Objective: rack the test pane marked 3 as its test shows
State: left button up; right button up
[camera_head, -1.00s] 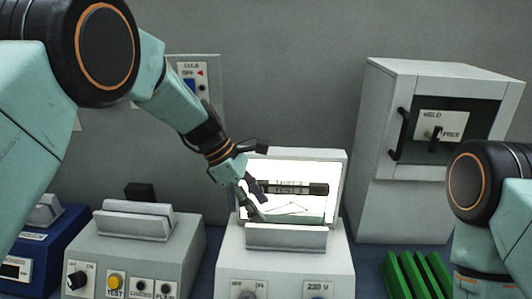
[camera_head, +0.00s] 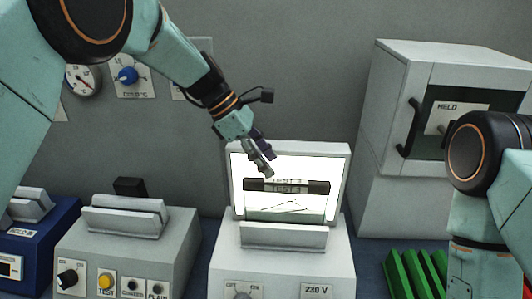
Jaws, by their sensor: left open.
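The test pane (camera_head: 287,205) stands upright in front of the lit white screen of the light box (camera_head: 293,270). It is clear, with a dark band along its top lettered TEST and what looks like a 3. Thin dark lines like cracks show in its lower part. Its bottom edge is hidden behind the box's pale front ledge (camera_head: 284,236). My left gripper (camera_head: 268,165) is open and empty, just above the dark band and in front of the screen's top. My right arm shows at the right edge, but its gripper is out of view.
A grey tester (camera_head: 128,252) with a yellow TEST button (camera_head: 106,282) and a blue unit (camera_head: 28,238) stand at the left. A green slotted rack (camera_head: 417,274) is at the lower right. A cabinet (camera_head: 400,110) labelled HELD stands behind it. A blue dial (camera_head: 127,75) is on the wall.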

aim_at(283, 181)
pick_arm(q)
jog(key=shift+w+f, duration=0.1)
jog(key=shift+w, duration=0.05)
jog(key=shift+d+f, duration=0.25)
jog(key=shift+f, duration=0.6)
jog(key=x, duration=0.4)
jog(key=shift+d+f, duration=0.15)
jog(key=shift+d, duration=0.35)
jog(key=shift+d+f+b, duration=0.2)
jog(key=shift+f+b, duration=0.1)
jog(key=shift+f, duration=0.5)
jog(key=shift+d+f, duration=0.15)
jog(key=shift+d, duration=0.25)
jog(key=shift+a, duration=0.25)
jog(key=c, duration=0.4)
jog(key=shift+d, duration=0.15)
grip_shut()
